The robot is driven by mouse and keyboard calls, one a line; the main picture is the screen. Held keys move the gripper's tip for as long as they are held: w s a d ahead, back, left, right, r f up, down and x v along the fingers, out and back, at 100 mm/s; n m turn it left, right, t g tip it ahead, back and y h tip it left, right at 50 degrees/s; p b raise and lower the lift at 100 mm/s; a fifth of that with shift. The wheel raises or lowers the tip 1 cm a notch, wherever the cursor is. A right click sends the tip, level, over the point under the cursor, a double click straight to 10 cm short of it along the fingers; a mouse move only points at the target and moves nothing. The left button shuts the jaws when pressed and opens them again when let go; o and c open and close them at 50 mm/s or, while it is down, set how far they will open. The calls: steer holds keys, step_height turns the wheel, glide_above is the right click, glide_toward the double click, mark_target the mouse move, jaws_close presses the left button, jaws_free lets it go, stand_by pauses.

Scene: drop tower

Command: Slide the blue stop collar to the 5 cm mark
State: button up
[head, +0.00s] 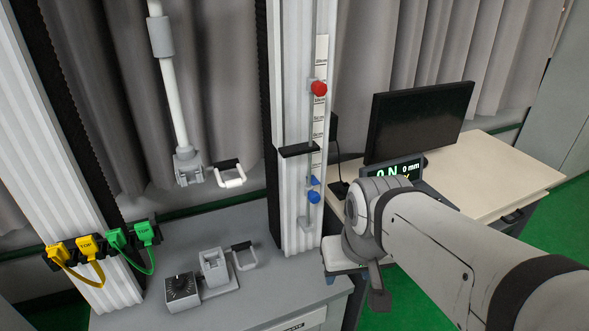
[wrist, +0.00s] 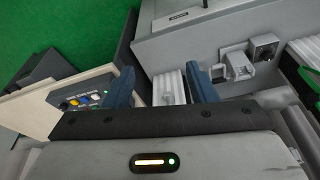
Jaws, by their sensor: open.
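The blue stop collar (head: 314,196) sits low on the rod beside the scale strip (head: 319,110) on the white right-hand column. A small blue piece shows just above it. A red collar (head: 318,88) sits much higher on the same rod. My gripper's two dark blue-grey fingers are spread apart in the wrist view (wrist: 160,84), with nothing held between them. The blue collar does not show in the wrist view. In the head view my arm comes in from the right, and its end is right of the column; the fingertips are hidden. I cannot read the scale marks clearly.
A black bracket (head: 298,149) juts from the column above the blue collar. A monitor (head: 418,121) and a lit display (head: 392,170) stand on the desk (head: 500,165) at the right. Yellow and green plugs (head: 103,245), a dial box (head: 181,290) and grips are at the left.

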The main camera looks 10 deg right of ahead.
steer(key=shift+w, duration=0.1)
stand_by(0.3)
steer(key=n+t+y+b, duration=0.5)
steer(key=t+b, duration=0.9)
steer(key=b, duration=0.5)
glide_toward(311, 190)
steer(key=shift+w+a+f, duration=0.1)
steer(key=shift+w+f, duration=0.7)
steer(key=shift+w, duration=0.3)
steer(key=shift+w+a+r+y, duration=0.15)
steer(key=shift+w+a+y, duration=0.1)
steer(key=shift+w+y, duration=0.05)
steer(key=x, duration=0.7)
